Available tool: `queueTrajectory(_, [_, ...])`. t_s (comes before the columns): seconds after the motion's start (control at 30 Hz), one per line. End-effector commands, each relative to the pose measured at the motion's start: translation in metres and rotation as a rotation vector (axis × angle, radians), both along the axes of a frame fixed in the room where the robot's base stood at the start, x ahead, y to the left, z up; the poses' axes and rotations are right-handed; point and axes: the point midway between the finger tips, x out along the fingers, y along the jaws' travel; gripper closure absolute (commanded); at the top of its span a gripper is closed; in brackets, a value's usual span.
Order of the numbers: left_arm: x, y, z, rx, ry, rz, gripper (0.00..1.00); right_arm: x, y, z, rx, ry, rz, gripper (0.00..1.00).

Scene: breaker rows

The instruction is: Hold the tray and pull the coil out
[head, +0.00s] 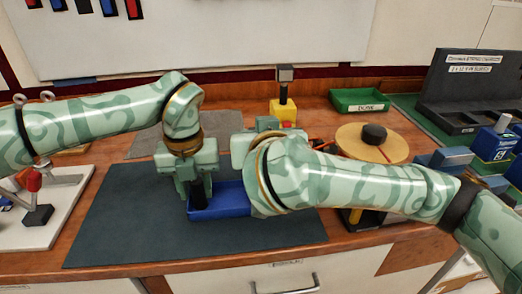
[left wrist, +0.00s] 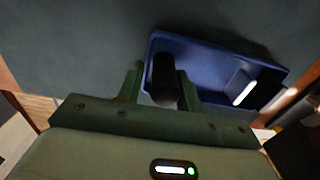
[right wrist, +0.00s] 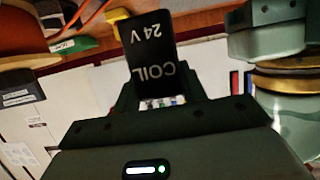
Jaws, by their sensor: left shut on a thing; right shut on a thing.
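The blue tray (head: 232,203) lies on the dark mat and also shows in the left wrist view (left wrist: 205,60). My left gripper (head: 197,190) is shut on a black upright grip (left wrist: 163,72) at the tray's left end. A small block with a bright white face (left wrist: 241,88) is inside the tray. My right gripper (right wrist: 158,88) is shut on the black coil (right wrist: 150,45), marked "COIL 24V", which reads upside down in the right wrist view. In the head view my right arm hides the coil and that gripper's fingers. I cannot tell whether the coil touches anything.
A round wooden disc (head: 372,143) with a black knob stands right of my right gripper. A yellow-based post (head: 284,108) and a green bin (head: 360,101) are behind. A dark rack (head: 468,95) stands at the right. The dark mat (head: 120,215) is clear at the left.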

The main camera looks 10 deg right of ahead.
Motion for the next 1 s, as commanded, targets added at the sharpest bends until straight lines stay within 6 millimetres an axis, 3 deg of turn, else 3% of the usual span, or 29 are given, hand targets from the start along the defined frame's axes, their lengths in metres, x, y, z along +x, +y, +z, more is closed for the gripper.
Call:
queueTrajectory(0.2, [0.0,0.0,0.001,-0.001,-0.001,0.0,1.0,0.0,0.0,0.001,0.0,-0.001,0.001,0.87])
queueTrajectory(0.23, [0.0,0.0,0.001,-0.001,-0.001,0.0,0.59,0.0,0.0,0.001,0.0,-0.001,0.001,0.87])
queueTrajectory(0.3, [0.0,0.0,0.001,-0.001,-0.001,0.0,0.39,0.0,0.0,0.001,0.0,-0.001,0.001,0.87])
queueTrajectory(0.67, [0.0,0.0,0.006,0.0,-0.002,0.0,0.39,0.0,0.0,0.001,0.0,-0.001,0.001,0.87])
queueTrajectory(0.77, [0.001,0.0,0.021,-0.001,-0.004,-0.001,0.39,0.0,0.0,0.001,0.0,-0.002,0.0,0.87])
queueTrajectory(1.0, [0.002,0.0,0.077,0.0,-0.005,0.001,0.39,0.0,0.0,0.001,0.0,-0.002,0.0,0.87])
